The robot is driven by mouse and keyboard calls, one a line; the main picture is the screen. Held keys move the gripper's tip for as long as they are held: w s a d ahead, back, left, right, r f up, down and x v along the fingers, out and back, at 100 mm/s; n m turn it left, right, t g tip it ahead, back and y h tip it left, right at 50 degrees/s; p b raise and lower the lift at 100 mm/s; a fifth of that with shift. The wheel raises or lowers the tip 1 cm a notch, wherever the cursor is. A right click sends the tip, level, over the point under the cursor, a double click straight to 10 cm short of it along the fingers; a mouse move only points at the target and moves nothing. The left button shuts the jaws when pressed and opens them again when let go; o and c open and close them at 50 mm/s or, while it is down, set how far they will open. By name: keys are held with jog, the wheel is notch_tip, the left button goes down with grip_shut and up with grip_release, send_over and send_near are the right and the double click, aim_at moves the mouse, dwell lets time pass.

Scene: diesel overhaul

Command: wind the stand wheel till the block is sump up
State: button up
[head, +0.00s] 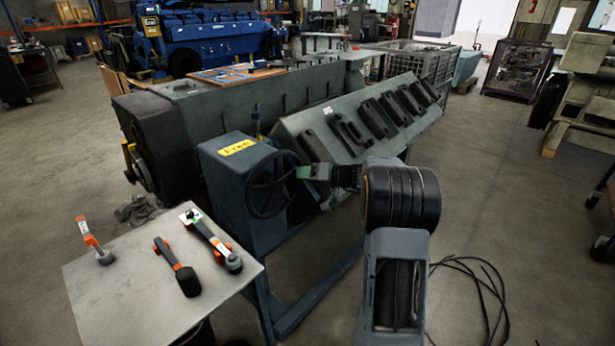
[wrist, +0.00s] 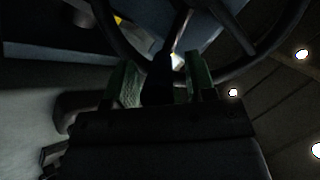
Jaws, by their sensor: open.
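The stand wheel (head: 251,197) is a dark spoked handwheel on the near face of the blue stand (head: 222,172), which bears a yellow label. The engine block (head: 318,122) is long and grey, held at a tilt behind the wheel, with a row of dark covers on its sloping side. My gripper (head: 303,172) is at the right side of the wheel. In the wrist view my gripper (wrist: 161,72) has its green-padded fingers apart, with the wheel rim (wrist: 238,70) crossing at the fingertips. A dark part lies between the fingers; I cannot tell whether they touch it.
A small table (head: 120,285) at the front left carries a dark-handled tool (head: 178,268) and other orange-marked tools. A large grey machine (head: 215,100) stands behind the stand. Black cables (head: 480,290) lie on the floor at right. Open floor (head: 500,170) lies right of the block.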

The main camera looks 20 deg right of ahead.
grip_shut()
dwell(0.3)
